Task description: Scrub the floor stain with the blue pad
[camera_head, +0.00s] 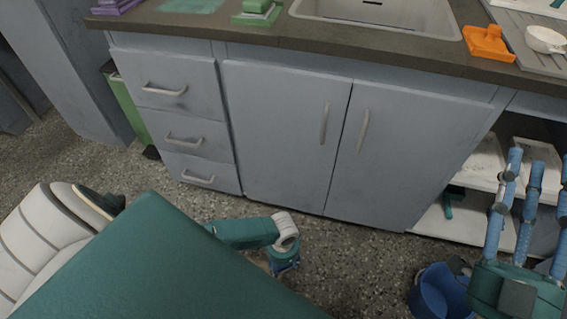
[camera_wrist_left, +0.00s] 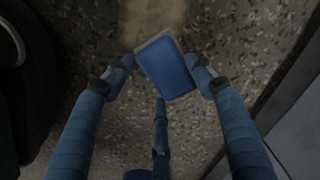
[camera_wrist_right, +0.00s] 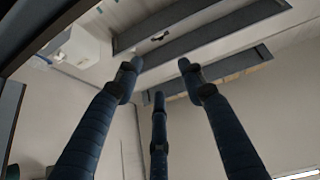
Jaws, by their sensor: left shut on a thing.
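The blue pad (camera_wrist_left: 166,68) is held between the fingers of my left gripper (camera_wrist_left: 164,78), a little above or on the speckled floor; I cannot tell whether it touches. A tan stain (camera_wrist_left: 152,18) lies on the floor beside the pad's far edge in the left wrist view. In the head view my left gripper (camera_head: 284,260) is low in front of the cabinet, partly hidden by my own arm. My right gripper (camera_head: 520,195) is raised at the right with its fingers spread and pointing up. It is empty in the right wrist view (camera_wrist_right: 158,78).
A blue bucket (camera_head: 438,292) stands on the floor at the lower right. The grey cabinet (camera_head: 280,130) with drawers and doors borders the floor. A green bin (camera_head: 128,105) stands at its left end. An open shelf (camera_head: 445,222) is at the right.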

